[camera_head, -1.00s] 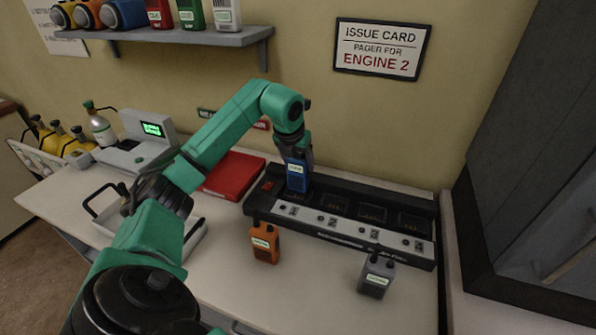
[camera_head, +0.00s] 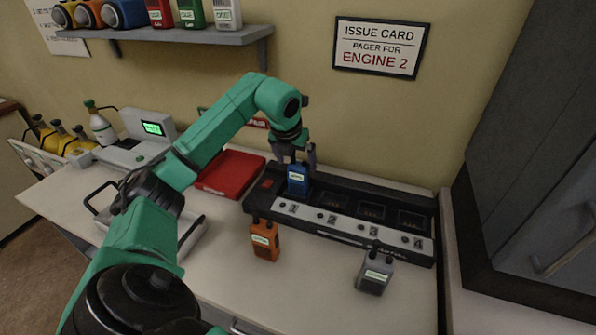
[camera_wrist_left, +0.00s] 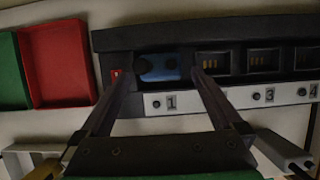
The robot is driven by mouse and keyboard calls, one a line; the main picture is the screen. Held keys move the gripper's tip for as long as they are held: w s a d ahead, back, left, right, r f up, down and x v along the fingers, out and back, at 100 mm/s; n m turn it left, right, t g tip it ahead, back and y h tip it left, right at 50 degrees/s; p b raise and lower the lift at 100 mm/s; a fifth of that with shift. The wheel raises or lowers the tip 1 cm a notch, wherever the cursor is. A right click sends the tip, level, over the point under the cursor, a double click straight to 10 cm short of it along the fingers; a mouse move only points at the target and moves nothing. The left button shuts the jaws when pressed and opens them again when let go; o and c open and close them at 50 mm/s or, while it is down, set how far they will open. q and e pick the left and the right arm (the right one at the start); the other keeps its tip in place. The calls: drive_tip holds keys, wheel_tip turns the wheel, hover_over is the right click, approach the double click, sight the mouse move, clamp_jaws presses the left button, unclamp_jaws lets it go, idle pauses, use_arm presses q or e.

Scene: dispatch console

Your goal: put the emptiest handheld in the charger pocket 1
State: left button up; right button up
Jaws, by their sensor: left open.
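A blue handheld (camera_head: 298,180) stands upright in the pocket labelled 1 of the black charger (camera_head: 340,237). In the left wrist view the blue handheld (camera_wrist_left: 160,67) shows from above in the leftmost pocket of the charger (camera_wrist_left: 125,38). My left gripper (camera_head: 298,157) is open just above it, with its fingers (camera_wrist_left: 162,80) apart on either side and nothing held. An orange handheld (camera_head: 264,241) and a grey handheld (camera_head: 375,273) stand on the desk in front of the charger. Their labels are too small to read. My right gripper is not in view.
The other charger pockets are empty. A red tray (camera_head: 230,175) lies left of the charger, near a white tray (camera_head: 190,240) and a device with a green display (camera_head: 152,128). A shelf (camera_head: 190,37) with several devices hangs above. Free desk lies between the orange and grey handhelds.

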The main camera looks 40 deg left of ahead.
use_arm(q)
drive_tip(key=v, duration=0.7)
drive_tip(key=shift+s, duration=0.1)
drive_tip(key=shift+d+r, duration=0.1)
